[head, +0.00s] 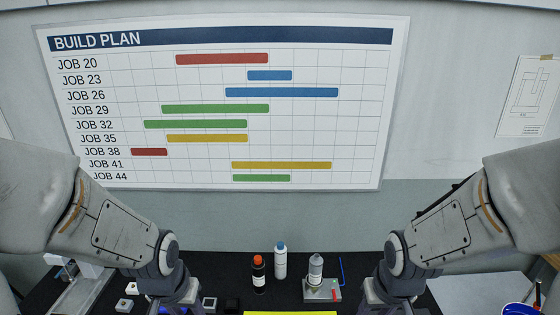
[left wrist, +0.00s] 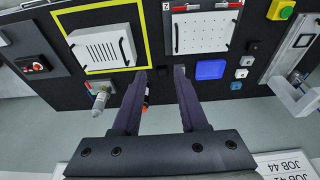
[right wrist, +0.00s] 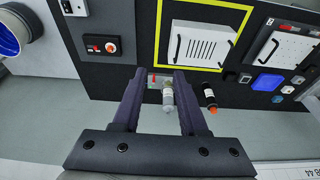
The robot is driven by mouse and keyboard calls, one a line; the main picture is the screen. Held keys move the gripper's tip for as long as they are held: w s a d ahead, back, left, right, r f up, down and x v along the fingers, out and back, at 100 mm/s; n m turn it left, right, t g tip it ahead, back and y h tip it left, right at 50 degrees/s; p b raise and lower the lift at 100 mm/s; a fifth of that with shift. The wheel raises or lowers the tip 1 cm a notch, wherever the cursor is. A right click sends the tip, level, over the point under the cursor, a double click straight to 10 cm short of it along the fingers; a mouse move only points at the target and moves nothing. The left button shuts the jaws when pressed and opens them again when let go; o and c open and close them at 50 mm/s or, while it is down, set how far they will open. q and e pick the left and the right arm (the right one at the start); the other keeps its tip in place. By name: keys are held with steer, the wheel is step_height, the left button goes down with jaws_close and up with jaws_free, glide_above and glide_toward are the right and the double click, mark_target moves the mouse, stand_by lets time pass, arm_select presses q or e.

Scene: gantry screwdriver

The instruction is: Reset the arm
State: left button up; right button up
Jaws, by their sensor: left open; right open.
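Both my arms come in from the sides in the head view, raised and bent down over the black bench. My left gripper (left wrist: 160,72) is open in the left wrist view, with nothing between its fingers. My right gripper (right wrist: 159,72) is open in the right wrist view. A grey bottle (right wrist: 168,102) shows between its fingers but stands beyond them on the bench, not gripped. In the head view the fingertips of both grippers are out of sight at the bottom edge.
A black bottle with orange cap (head: 259,275), a white bottle with blue cap (head: 280,262) and the grey bottle (head: 316,270) on a small metal base stand mid-bench. A white slotted panel (left wrist: 102,50) lies inside a yellow outline. A blue-rimmed container (head: 520,309) is at right.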

arm_select(q)
steer(key=s+d+r+m+g+h+b, duration=0.1)
steer(key=s+d+m+b, duration=0.3)
steer(key=s+d, duration=0.9)
steer(key=m+g, duration=0.1)
steer(key=m, duration=0.2)
steer(key=shift+s+d+r+g, duration=0.2)
steer(key=shift+s+d+g, duration=0.05)
steer(key=shift+s+g, duration=0.05)
arm_select(e)
steer(key=s+a+r+n+g+y, duration=0.1)
steer(key=s+a+n+g, duration=0.1)
steer(key=s+a+n, duration=0.5)
steer(key=s+a, duration=0.6)
steer(key=shift+s+a+r+g, duration=0.2)
steer(key=shift+s+a+g, duration=0.05)
steer(key=shift+a+g, duration=0.1)
